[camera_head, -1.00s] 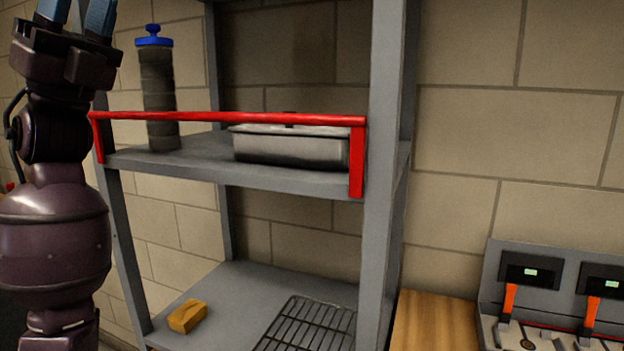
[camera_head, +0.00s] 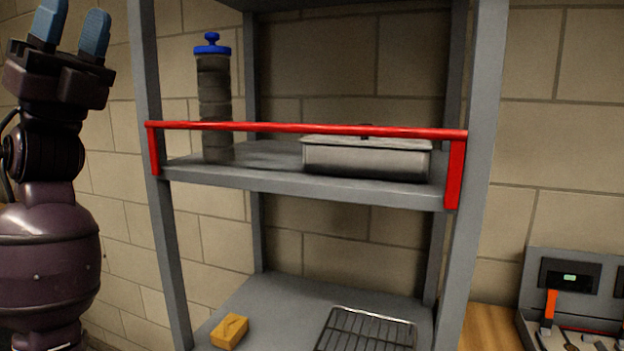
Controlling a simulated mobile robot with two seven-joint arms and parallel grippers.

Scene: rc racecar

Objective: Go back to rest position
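My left gripper (camera_head: 70,32) is at the upper left, pointing up, with its two blue-tipped fingers apart and nothing between them. It is beside the grey shelf rack (camera_head: 480,170), to its left and clear of it. My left arm hangs below it along the left edge of the picture. My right gripper does not show.
A red bar (camera_head: 300,128) runs across the middle shelf's front. Behind it stand a dark cylinder with a blue lid (camera_head: 213,100) and a metal box (camera_head: 366,158). Below are a yellow block (camera_head: 229,331) and a wire rack (camera_head: 366,332).

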